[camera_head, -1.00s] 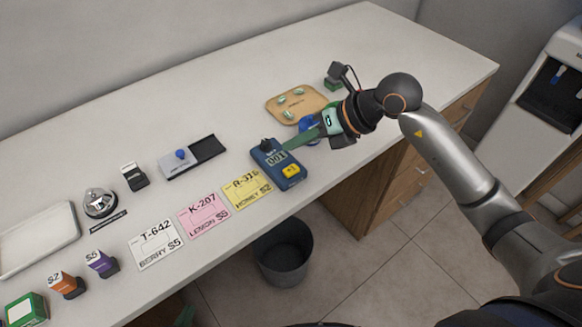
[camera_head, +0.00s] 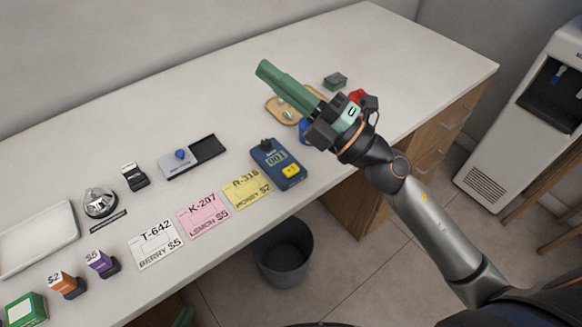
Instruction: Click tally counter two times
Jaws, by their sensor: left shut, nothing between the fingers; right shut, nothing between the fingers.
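The tally counter (camera_head: 274,164) is a dark blue device with a small grey display, a yellow button (camera_head: 291,170) and a black knob at its far end. It lies on the counter near the front edge. Its display seems to read 001, but the digits are small. My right gripper (camera_head: 264,70) has green fingers, is shut and empty, and is raised up and away from the tally counter, pointing to the upper left. A green tip of my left gripper (camera_head: 184,318) shows low at the bottom edge, below the counter's front edge, shut and mostly out of frame.
Price cards lie left of the tally counter, the yellow one (camera_head: 247,190) nearest. A black tray with a blue knob (camera_head: 180,154), a bell (camera_head: 99,202) and stamps stand further left. A wooden tray (camera_head: 273,104) is partly behind my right gripper. A bin (camera_head: 283,252) stands below.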

